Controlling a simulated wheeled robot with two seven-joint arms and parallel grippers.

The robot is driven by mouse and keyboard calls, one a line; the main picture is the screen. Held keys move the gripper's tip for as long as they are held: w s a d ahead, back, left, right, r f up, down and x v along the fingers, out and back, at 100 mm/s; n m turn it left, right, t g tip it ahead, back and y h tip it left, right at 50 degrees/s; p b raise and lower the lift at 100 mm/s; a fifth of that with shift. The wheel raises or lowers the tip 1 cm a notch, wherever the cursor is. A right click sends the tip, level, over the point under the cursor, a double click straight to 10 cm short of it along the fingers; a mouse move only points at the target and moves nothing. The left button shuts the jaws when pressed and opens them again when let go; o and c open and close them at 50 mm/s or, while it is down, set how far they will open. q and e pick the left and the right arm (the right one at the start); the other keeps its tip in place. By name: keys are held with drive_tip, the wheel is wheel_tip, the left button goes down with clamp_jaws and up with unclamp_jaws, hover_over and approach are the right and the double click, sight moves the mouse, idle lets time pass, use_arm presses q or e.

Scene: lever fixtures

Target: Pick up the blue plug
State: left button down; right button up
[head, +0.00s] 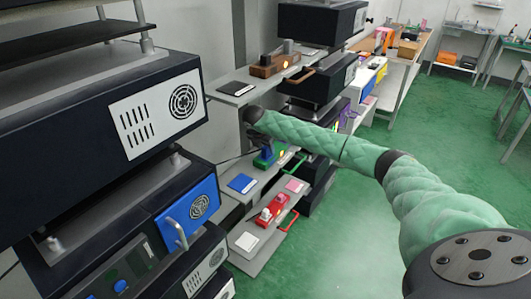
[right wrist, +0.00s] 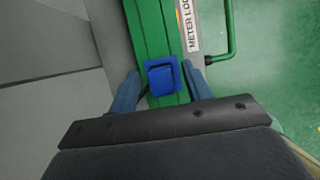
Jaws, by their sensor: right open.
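The blue plug (right wrist: 162,78) sits on a green fixture (right wrist: 150,35) in the right wrist view. The fixture bears a label reading "METER LOC…", partly cut off, and a green handle on its right side. My right gripper (right wrist: 160,90) is open, with one blue finger on each side of the plug. Whether the fingers touch it I cannot tell. In the head view my right arm reaches in from the right to the green fixture (head: 268,161) on the middle shelf. The plug is hard to separate from my gripper there. My left gripper is not in view.
A wooden fixture (head: 273,65) stands on the shelf above, and a red fixture (head: 270,211) on the shelf below. A blue card (head: 241,183) lies left of the green fixture. Large dark machines fill the left. Open green floor lies to the right.

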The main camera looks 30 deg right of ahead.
drive_tip(key=shift+f, duration=0.1)
drive_tip(key=c, duration=0.9)
clamp_jaws()
